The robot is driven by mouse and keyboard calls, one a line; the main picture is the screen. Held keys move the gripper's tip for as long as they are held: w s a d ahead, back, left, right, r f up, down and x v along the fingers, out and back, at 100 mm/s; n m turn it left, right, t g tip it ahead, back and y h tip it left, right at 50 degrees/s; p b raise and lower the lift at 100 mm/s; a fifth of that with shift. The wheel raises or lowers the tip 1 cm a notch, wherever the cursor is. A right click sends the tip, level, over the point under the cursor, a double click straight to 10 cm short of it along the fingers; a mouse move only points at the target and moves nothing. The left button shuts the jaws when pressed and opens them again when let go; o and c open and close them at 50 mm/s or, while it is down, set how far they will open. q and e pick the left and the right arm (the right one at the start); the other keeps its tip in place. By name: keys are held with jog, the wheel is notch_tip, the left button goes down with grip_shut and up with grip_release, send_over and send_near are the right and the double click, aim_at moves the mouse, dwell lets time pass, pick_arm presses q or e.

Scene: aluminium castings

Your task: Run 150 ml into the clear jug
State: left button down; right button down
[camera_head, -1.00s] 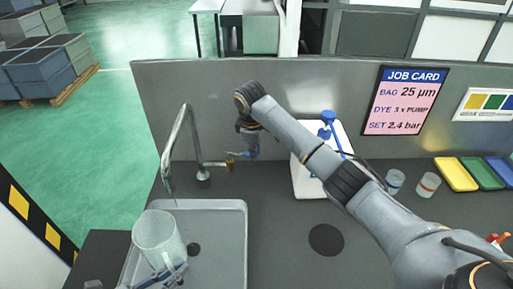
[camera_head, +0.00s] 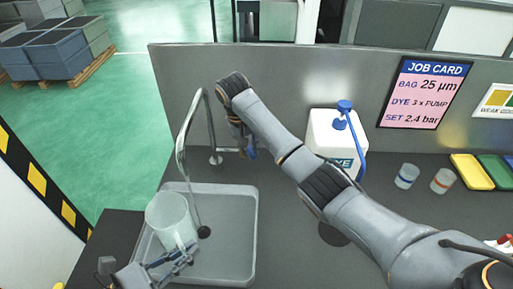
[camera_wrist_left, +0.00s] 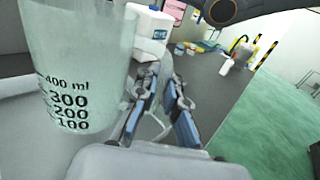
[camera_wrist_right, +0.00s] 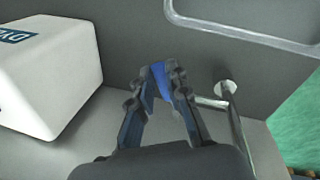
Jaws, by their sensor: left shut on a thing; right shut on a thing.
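The clear jug (camera_head: 170,218) stands in the left part of the sink, tilted slightly in the head view. In the left wrist view the jug (camera_wrist_left: 80,60) shows marks from 100 to 400 ml; I cannot make out a liquid level. My left gripper (camera_head: 176,258) is shut on its handle. The tap (camera_head: 190,125) arches over the sink, and a thin pale line, perhaps water, runs down from its spout by the jug's right edge. My right gripper (camera_wrist_right: 163,72) is shut on the tap's blue lever (camera_wrist_right: 159,80); my arm partly hides it in the head view.
The sink (camera_head: 253,225) has a dark drain (camera_head: 204,232) right of the jug. A white container with a blue pump (camera_head: 335,135) stands right of my right gripper. Two small cups (camera_head: 407,175) and coloured trays (camera_head: 472,172) lie further right. A grey panel (camera_head: 290,75) closes the back.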

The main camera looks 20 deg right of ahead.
jog(key=shift+a+m, duration=0.5)
jog(key=shift+m, duration=0.1)
jog(key=c, duration=1.3)
grip_release()
jog(key=shift+r, duration=0.1)
jog(key=r, duration=0.4)
jog(key=a+r, duration=0.1)
jog(key=r, duration=0.2)
jog(key=a+r, duration=0.1)
jog(key=r, duration=0.3)
jog(key=shift+w+a+r, duration=0.15)
jog(key=shift+a+r, duration=0.05)
jog(key=shift+r, duration=0.1)
